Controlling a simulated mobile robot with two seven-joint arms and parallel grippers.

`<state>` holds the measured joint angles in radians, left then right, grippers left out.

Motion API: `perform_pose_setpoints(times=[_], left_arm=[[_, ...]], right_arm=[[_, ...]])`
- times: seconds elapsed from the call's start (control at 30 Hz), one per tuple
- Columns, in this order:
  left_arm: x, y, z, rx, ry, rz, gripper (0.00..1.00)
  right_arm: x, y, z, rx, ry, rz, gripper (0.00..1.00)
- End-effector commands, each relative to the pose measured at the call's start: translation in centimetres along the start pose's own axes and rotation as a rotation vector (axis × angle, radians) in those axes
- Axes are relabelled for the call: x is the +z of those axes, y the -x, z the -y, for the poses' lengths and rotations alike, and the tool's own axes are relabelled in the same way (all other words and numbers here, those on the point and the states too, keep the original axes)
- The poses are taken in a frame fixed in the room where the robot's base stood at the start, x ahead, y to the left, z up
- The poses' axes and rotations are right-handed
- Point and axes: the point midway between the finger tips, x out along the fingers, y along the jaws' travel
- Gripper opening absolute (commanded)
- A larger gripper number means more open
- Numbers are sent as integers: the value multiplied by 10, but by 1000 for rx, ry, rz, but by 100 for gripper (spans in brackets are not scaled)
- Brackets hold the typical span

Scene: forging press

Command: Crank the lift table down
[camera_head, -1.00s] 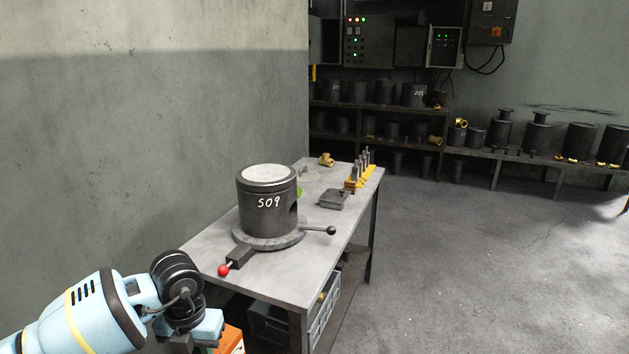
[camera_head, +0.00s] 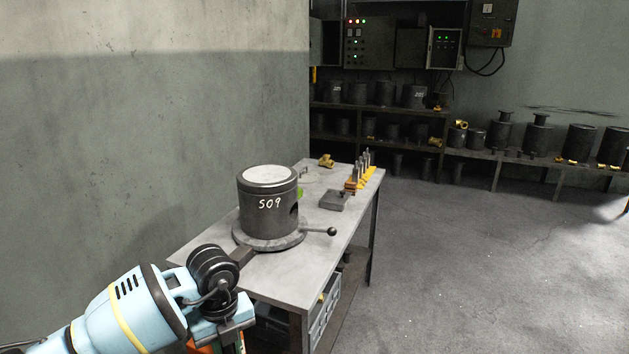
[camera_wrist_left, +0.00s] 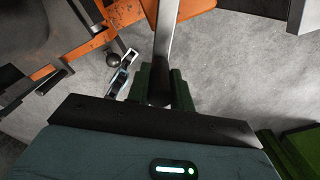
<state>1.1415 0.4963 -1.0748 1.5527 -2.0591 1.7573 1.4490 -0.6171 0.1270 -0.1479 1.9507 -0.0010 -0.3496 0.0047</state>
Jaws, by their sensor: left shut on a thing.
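In the left wrist view, the dark green fingers of my left gripper (camera_wrist_left: 160,88) are shut on a grey bar (camera_wrist_left: 166,42), which looks like the crank handle. The bar runs from between the fingers to the top edge of the view. Orange metal parts (camera_wrist_left: 122,12), probably of the lift table, lie beyond it at the top. In the head view my left arm comes in at the lower left, with its wrist beside the near left corner of the workbench. The fingertips and the crank are hidden there. My right gripper is not in view.
A grey workbench (camera_head: 290,285) carries a dark cylinder marked S09 (camera_head: 267,218) on a round base with a ball-ended lever (camera_head: 320,230). The floor (camera_head: 460,270) to the right is clear.

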Motion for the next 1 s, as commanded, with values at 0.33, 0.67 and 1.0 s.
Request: perform_pose_setpoints(times=[0.33,0.67,1.0], left_arm=[[0,1,3,-9,-5,3,44],[0,19,2,-8,-4,4,44],[0,53,2,-7,-4,3,44]], right_arm=[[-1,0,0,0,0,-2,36],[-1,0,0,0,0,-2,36],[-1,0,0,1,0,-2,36]])
